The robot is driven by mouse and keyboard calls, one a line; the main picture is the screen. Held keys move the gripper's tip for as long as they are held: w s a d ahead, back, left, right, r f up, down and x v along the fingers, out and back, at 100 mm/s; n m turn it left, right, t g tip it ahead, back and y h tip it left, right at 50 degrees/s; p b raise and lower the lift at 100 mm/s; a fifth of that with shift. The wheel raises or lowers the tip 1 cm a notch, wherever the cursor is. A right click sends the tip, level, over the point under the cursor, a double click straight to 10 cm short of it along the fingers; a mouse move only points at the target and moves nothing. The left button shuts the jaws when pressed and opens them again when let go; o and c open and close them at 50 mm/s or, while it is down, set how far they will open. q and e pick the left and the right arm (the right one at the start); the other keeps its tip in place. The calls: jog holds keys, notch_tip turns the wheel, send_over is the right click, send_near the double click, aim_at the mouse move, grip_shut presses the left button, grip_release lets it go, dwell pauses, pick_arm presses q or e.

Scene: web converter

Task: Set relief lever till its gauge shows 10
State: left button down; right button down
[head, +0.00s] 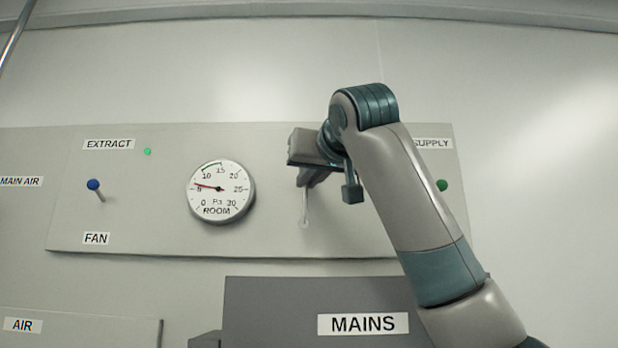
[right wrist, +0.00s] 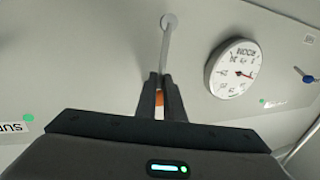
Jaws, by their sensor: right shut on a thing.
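The lever is a thin pale rod (head: 304,207) rising from a round pivot on the panel, right of the gauge. In the right wrist view the rod (right wrist: 166,50) runs from its pivot to my fingers, with an orange part between them. My right gripper (head: 312,179) is shut on the lever's free end; in the right wrist view the fingers (right wrist: 160,95) close around it. No relief label shows. The round ROOM gauge (head: 230,205), marked 0 to 30 Pa, has its red needle near 5, slightly past it. It also shows in the right wrist view (right wrist: 234,66). My left gripper is out of view.
A blue-tipped lever (head: 94,185) stands left of the gauge, above the FAN label (head: 96,238). A green-tipped lever (head: 441,185) is right of my arm, below the partly covered SUPPLY label (head: 434,143). A dark grey MAINS box (head: 265,310) is below the panel.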

jog(key=shift+s+d+r, duration=0.1)
jog(key=shift+r, duration=0.15)
jog(key=d+m+b, duration=0.2)
jog(key=m+b, duration=0.1)
jog(key=shift+f+t, duration=0.25)
jog(key=shift+t, duration=0.15)
dwell(0.3)
jog(key=c, duration=1.9)
grip_release()
jog(key=shift+o, duration=0.2)
jog(key=shift+f, duration=0.1)
jog(key=shift+f+b, duration=0.1)
jog(key=shift+b, duration=0.3)
